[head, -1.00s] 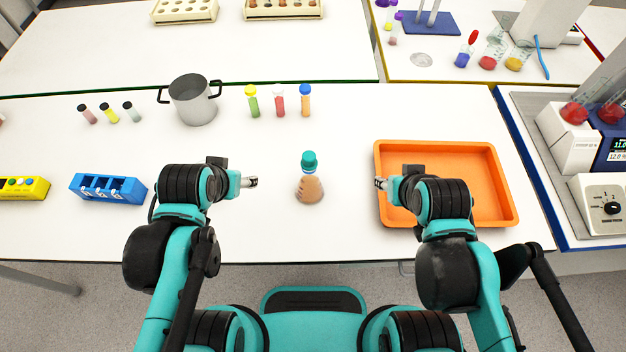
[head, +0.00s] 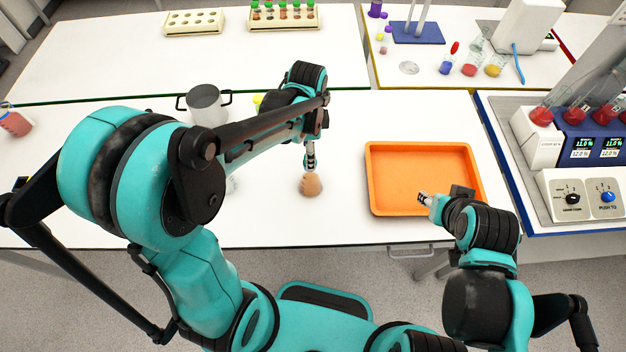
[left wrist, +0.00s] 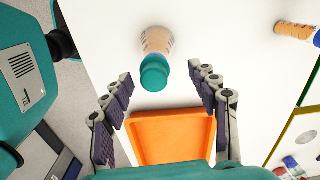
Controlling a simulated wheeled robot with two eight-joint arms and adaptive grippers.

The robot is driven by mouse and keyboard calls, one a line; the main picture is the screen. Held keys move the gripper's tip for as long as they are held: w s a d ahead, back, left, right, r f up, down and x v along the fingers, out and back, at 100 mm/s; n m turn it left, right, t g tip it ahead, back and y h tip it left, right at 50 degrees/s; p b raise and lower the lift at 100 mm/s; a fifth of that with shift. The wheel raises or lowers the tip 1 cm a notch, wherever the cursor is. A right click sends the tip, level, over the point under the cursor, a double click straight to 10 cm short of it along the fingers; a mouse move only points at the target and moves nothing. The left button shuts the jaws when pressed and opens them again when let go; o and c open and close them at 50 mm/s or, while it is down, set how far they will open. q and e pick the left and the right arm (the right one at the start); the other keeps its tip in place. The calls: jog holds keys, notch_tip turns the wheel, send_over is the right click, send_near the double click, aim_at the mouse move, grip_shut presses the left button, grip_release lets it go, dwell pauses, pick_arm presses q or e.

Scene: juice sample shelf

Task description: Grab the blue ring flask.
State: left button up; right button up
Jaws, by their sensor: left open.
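The flask (head: 311,186) with orange-brown contents stands upright on the white bench, left of the orange tray. In the left wrist view the same flask (left wrist: 156,41) shows its teal cap (left wrist: 154,74), with its body beyond. My left gripper (head: 310,158) points down over the flask and hides its cap and neck in the head view. In the left wrist view my left gripper (left wrist: 161,75) is open, with the cap between the fingertips and a gap on each side. My right gripper (head: 424,198) is over the tray's front edge; its jaws are too small to read.
The orange tray (head: 375,200) is empty. A grey pot (head: 205,108) stands behind my left arm, which hides most of the tubes there. Instruments (head: 580,195) stand at the right. The bench between flask and tray is clear.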

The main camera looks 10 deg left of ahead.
aim_at(310, 176)
pick_arm(q)
jog(key=f, duration=0.3)
jog(key=f+b, duration=0.1)
jog(key=f, duration=0.1)
jog(key=shift+s+d, duration=0.25)
jog(key=shift+s, duration=0.05)
jog(key=shift+f, duration=0.35)
jog(key=shift+c, duration=0.4)
grip_shut()
